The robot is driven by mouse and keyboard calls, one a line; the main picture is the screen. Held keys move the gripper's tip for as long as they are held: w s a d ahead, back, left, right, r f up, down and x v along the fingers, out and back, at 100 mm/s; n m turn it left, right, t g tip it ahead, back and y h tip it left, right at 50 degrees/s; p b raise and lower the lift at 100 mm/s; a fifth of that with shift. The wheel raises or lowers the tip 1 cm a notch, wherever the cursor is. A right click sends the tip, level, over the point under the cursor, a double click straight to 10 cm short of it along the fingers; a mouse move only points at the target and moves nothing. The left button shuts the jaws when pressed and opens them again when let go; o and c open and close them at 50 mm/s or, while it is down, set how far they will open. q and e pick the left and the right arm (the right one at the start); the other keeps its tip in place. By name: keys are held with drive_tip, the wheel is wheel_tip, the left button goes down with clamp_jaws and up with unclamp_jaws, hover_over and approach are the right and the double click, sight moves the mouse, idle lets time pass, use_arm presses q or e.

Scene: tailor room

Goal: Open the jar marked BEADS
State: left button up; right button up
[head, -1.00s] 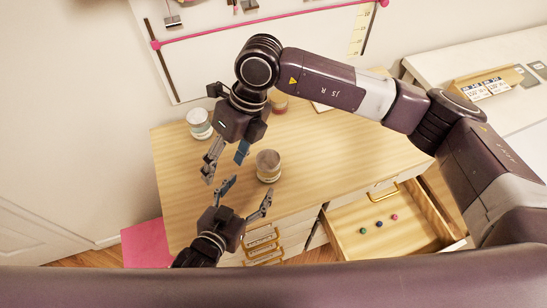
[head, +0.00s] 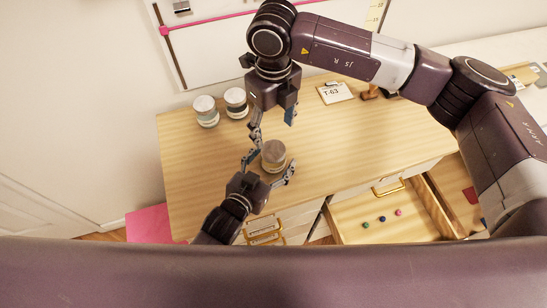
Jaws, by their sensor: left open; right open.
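A jar (head: 273,150) with a greyish-brown lid stands upright near the front edge of the wooden desktop; its label cannot be read. My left gripper (head: 270,169) is open, with one finger on each side of the jar's lower part. I cannot tell whether the fingers touch it. My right gripper (head: 272,125) is open and points down, above and just behind the jar, with nothing between its fingers. Two more light-lidded jars, a left one (head: 206,110) and a right one (head: 236,101), stand at the back left. I cannot read which is marked BEADS.
The desktop (head: 330,150) is clear to the right of the jar. A sign reading T-63 (head: 337,93) lies at the back. An open drawer (head: 345,226) with a few small coloured balls juts out at the front right.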

sight(273, 149)
use_arm(q)
clamp_jaws()
use_arm(e)
drive_tip(key=m, duration=1)
drive_tip(key=shift+m, duration=0.3)
drive_tip(key=m, duration=0.5)
drive_tip(key=shift+a, duration=0.1)
drive_tip(key=m, duration=0.6)
drive_tip(key=shift+f+m, duration=0.35)
drive_tip(key=shift+m, duration=0.05)
wheel_tip(273, 149, down, 7)
drive_tip(key=shift+f, duration=0.15)
drive_tip(key=shift+c, duration=0.7)
